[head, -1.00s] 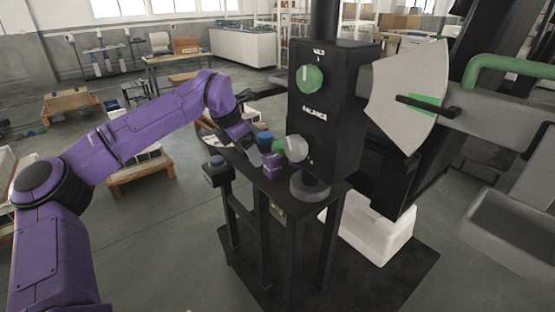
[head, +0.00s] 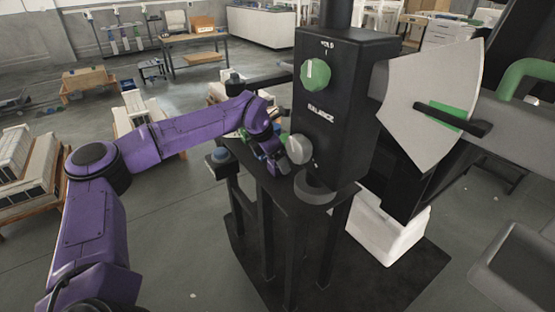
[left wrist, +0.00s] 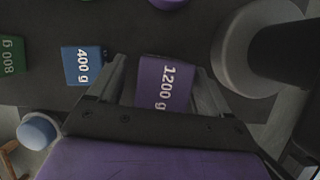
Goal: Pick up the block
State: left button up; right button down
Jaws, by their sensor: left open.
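A purple block (left wrist: 165,85) marked "1200 g" lies on the dark stand top between the two fingers of my left gripper (left wrist: 160,75) in the left wrist view. The fingers are open, one on each side of it; contact is not clear. A blue block (left wrist: 82,66) marked "400 g" sits just left of the left finger. A green block (left wrist: 12,57) marked "800 g" is at the far left edge. In the head view my left arm reaches to the stand top, and its wrist largely hides the blocks. My right gripper is not in view.
The black machine housing (head: 335,110) with a green knob (head: 315,74) and a grey knob (head: 299,149) rises close to the right of my gripper. A round grey base (left wrist: 250,50) stands right of the purple block. A blue button (head: 220,155) is at the stand's left.

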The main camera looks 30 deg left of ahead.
pick_arm(q)
jog(key=shift+d+f, duration=0.1)
jog(key=shift+f, duration=0.1)
grip_shut()
jog(key=shift+w+r, duration=0.15)
